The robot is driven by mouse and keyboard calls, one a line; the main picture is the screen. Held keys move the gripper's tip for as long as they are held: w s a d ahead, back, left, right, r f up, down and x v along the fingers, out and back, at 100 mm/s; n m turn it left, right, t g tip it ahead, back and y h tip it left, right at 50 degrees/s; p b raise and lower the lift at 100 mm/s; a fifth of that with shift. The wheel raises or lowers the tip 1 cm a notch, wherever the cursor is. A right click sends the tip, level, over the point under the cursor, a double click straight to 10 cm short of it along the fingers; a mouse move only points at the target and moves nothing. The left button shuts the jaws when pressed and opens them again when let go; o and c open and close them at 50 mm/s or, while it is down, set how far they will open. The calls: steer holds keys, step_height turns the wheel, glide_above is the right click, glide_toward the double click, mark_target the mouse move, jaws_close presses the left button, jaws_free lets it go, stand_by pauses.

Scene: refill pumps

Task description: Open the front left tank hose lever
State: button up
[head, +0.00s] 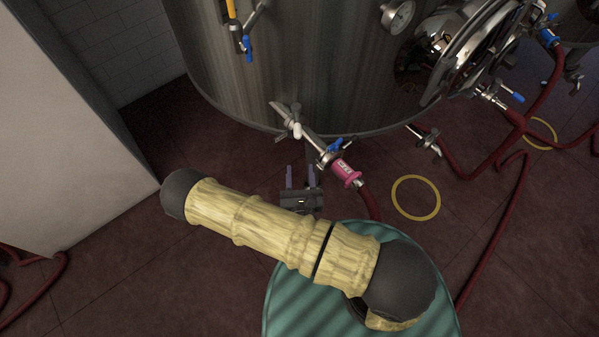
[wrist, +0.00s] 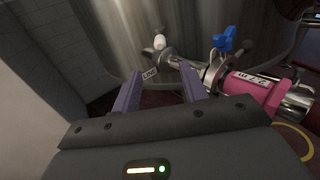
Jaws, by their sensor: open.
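The large steel tank (head: 290,75) stands ahead of me. A metal outlet pipe (head: 312,139) leaves its lower front, with a blue lever (head: 334,147) on a valve and a pink hose coupling (head: 345,172) below it. In the wrist view, the blue lever (wrist: 224,42) stands up from the valve, right of my fingers, and the pink coupling (wrist: 250,88) is at the right. My gripper (head: 300,176) has two purple fingers, apart and empty, left of the coupling. In the wrist view, my gripper (wrist: 161,74) points toward the pipe and touches neither lever nor coupling.
A red hose (head: 369,203) runs down from the coupling behind my arm. A yellow ring (head: 416,197) lies on the dark red floor. More hoses and valves lie to the right. A white wall or cabinet (head: 70,130) stands at the left.

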steer(key=shift+s, duration=0.15)
steer(key=shift+c, duration=0.2)
steer(key=c, duration=0.3)
steer(key=shift+w+a+f+m+b, duration=0.15)
steer(key=shift+w+a+m+b, duration=0.1)
steer(key=shift+w+m+b, duration=0.15)
steer(key=c, duration=0.4)
steer(key=w+a+m+h+b, duration=0.1)
steer(key=a+m+h+b, duration=0.1)
steer(key=m, duration=0.1)
steer(key=w+a+m+t+h+b, duration=0.1)
steer(key=w+m+h+b, duration=0.1)
steer(key=m+h+b, duration=0.1)
steer(key=w+a+m+t+h+b, duration=0.1)
steer(key=a+m+h+b, duration=0.1)
steer(key=m, duration=0.2)
steer(key=shift+w+a+b, duration=0.15)
steer(key=shift+a+b, duration=0.15)
steer(key=shift+b, duration=0.1)
jaws_close()
steer(key=w+a+m+g+h+b, duration=0.1)
steer(key=a+m+g+h+b, duration=0.4)
steer(key=m, duration=1.1)
steer(key=a+g+b, duration=0.2)
steer(key=a, duration=0.2)
steer(key=shift+h+b, duration=0.3)
steer(key=shift+b, duration=0.05)
steer(key=shift+w+a, duration=0.1)
